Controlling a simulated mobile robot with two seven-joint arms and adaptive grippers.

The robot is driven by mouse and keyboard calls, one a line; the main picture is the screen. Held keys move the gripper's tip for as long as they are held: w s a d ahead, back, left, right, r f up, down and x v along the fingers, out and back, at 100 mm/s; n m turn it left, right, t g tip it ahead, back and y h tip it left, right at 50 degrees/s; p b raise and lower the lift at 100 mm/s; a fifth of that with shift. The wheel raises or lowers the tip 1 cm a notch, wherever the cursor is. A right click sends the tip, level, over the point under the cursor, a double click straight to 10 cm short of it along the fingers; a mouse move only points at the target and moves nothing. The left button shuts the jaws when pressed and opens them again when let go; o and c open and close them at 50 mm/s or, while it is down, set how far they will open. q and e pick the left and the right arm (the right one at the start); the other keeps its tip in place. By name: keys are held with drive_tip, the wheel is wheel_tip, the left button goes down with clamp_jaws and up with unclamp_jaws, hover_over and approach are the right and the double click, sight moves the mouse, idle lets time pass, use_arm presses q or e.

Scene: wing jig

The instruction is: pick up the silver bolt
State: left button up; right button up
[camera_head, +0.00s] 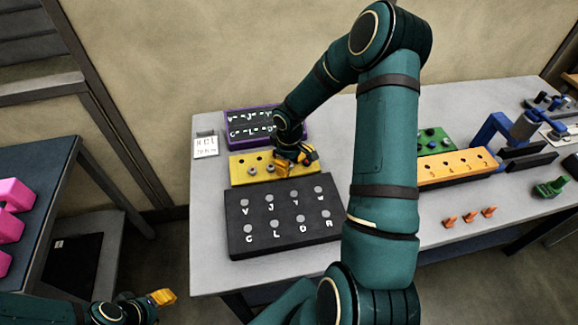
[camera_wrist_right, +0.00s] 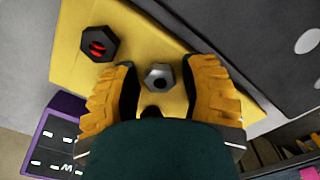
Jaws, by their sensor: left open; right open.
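A silver hex bolt (camera_wrist_right: 158,76) sits on the yellow plate (camera_wrist_right: 75,75) in the right wrist view. The plate also shows in the head view (camera_head: 240,180). My right gripper (camera_head: 294,163) is over the right part of the plate. Its yellow fingers (camera_wrist_right: 162,84) are open, one on each side of the silver bolt, with gaps to it. A dark hex nut-like piece with a red centre (camera_wrist_right: 98,44) is on the plate, outside the left finger. My left gripper (camera_head: 162,297) is open and empty at the lower left, off the table.
A black lettered board (camera_head: 236,246) lies in front of the plate, and a purple-framed tray (camera_head: 229,112) lies behind it. An orange block (camera_head: 440,180) and a green plate (camera_head: 433,151) are farther right. Pink parts (camera_head: 14,195) stand on another table at left.

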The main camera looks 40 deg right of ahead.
clamp_jaws()
drive_tip(key=shift+r, duration=0.1)
wheel_tip(320, 180, up, 10)
drive_tip(key=shift+f+p, duration=0.1)
drive_tip(key=shift+p, duration=0.35)
